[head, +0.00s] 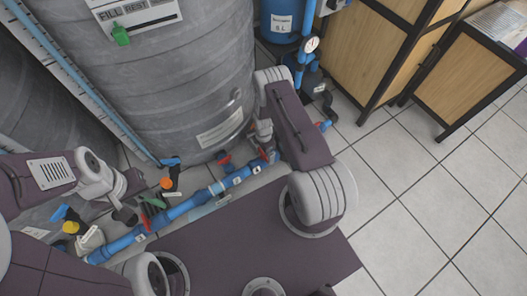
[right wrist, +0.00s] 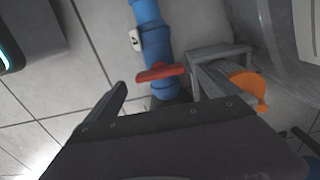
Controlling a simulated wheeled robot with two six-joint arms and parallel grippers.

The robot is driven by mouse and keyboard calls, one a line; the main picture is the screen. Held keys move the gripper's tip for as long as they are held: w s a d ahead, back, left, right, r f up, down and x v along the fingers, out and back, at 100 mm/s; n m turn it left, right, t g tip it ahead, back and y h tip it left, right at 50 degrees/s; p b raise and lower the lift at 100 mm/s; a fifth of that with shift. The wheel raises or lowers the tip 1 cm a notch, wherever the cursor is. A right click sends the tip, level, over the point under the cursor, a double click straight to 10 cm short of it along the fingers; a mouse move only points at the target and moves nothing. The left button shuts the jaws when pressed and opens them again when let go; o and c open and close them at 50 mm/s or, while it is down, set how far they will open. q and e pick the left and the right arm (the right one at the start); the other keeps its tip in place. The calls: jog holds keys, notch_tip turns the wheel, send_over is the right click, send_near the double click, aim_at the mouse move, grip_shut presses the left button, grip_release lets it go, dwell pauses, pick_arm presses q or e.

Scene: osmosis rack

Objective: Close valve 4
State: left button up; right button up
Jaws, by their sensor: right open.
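A blue pipe (head: 185,208) runs along the floor beside the grey tank, with several red valve handles and small white number labels. The numbers are too small to read, so I cannot tell which is valve 4. My right gripper (head: 262,136) is open over the pipe's right end, near a red handle (head: 272,156). In the right wrist view, a red handle (right wrist: 160,72) lies across the blue pipe (right wrist: 157,42), just ahead of the right gripper (right wrist: 160,98); a label (right wrist: 135,40) is beside it. My left gripper (head: 125,214) is near the pipe's left part; its jaw opening is unclear.
The large grey tank (head: 165,85) stands behind the pipe. An orange handle (right wrist: 248,90) is right of the red one in the wrist view. A blue canister (head: 280,22) and pressure gauge (head: 311,44) stand at the back. Wooden cabinets (head: 385,50) are right; tiled floor is clear there.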

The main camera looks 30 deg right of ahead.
notch_tip(320, 180, up, 6)
jog(key=shift+f+p, duration=0.1)
jog(key=shift+p, duration=1.1)
pick_arm(q)
notch_tip(320, 180, up, 4)
jog(key=shift+f, duration=0.2)
pick_arm(e)
jog(key=a+r+n, duration=0.2)
jog(key=r+n, duration=0.2)
jog(key=r, duration=0.6)
jog(key=a+r+n, duration=0.2)
jog(key=r+n, duration=0.2)
jog(key=r, duration=0.5)
jog(key=s+a+r+n+t+p, duration=0.1)
jog(key=s+a+r+n, duration=0.3)
jog(key=s+r+n, duration=0.75)
pick_arm(q)
notch_tip(320, 180, up, 38)
jog(key=p, duration=3.7)
pick_arm(e)
notch_tip(320, 180, up, 40)
jog(key=s+m, duration=0.1)
jog(key=m, duration=0.1)
jog(key=shift+s+d, duration=0.15)
jog(key=shift+d, duration=0.05)
